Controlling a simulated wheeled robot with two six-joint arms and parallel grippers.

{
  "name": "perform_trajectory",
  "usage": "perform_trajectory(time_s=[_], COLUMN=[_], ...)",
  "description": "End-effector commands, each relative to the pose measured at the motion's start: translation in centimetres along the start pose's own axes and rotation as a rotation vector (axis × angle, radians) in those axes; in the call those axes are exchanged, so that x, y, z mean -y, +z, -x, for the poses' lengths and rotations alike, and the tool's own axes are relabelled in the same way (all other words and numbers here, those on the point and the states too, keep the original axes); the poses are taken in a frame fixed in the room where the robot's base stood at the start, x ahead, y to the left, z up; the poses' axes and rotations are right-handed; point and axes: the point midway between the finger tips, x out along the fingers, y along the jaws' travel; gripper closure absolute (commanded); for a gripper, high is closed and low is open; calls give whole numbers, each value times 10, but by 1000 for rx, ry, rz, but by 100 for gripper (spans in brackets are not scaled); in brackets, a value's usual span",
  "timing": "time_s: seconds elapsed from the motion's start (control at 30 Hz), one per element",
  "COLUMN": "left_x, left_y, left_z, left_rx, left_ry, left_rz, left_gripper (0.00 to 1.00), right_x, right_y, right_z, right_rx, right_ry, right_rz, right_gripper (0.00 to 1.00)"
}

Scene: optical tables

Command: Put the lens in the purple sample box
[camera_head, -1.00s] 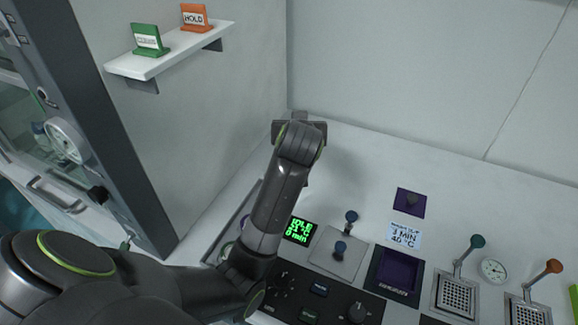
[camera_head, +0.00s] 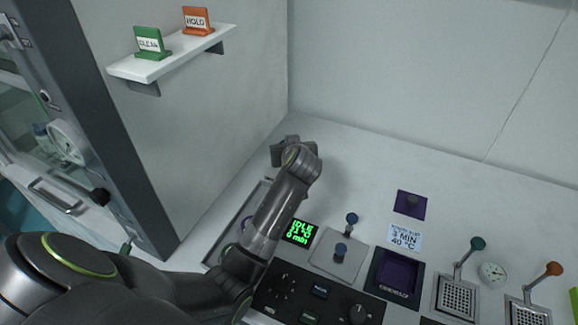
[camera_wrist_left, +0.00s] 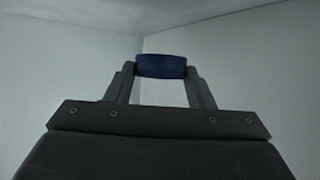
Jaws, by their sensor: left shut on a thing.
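My left gripper (camera_head: 283,150) is raised at the back of the bench, near the corner of the walls. In the left wrist view my left gripper (camera_wrist_left: 160,83) is shut on a dark blue rounded piece (camera_wrist_left: 161,66) between its fingertips. I cannot tell from its edge whether this is the lens. In the head view the held piece is hidden by my wrist. A dark purple open box (camera_head: 397,272) with a label on its front rim stands on the bench, to the right of and nearer than my gripper. Its inside looks empty. My right gripper is not in view.
A tray (camera_head: 223,240) with coloured rings lies partly under my left arm. Levered grates (camera_head: 456,297) stand right. A sign shelf (camera_head: 160,62) hangs left.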

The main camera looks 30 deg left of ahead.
Motion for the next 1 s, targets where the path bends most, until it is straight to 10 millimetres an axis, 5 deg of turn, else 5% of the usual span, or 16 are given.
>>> perform_trajectory(time_s=[0.5, 0.93, 0.97, 1.0], left_x=[-1, -1, -1, -1], left_y=[55, 62, 60, 60], left_z=[-30, -34, -33, -33], left_rx=[0, -1, -1, -1], left_ry=[2, 2, 2, 2], left_rz=[1, 1, 1, 1], left_gripper=[75, 75, 48, 43], right_x=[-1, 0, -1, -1], right_y=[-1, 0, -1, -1], right_z=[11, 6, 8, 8], right_rx=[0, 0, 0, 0], right_ry=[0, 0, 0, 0], right_rz=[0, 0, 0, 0], right_gripper=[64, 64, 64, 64])
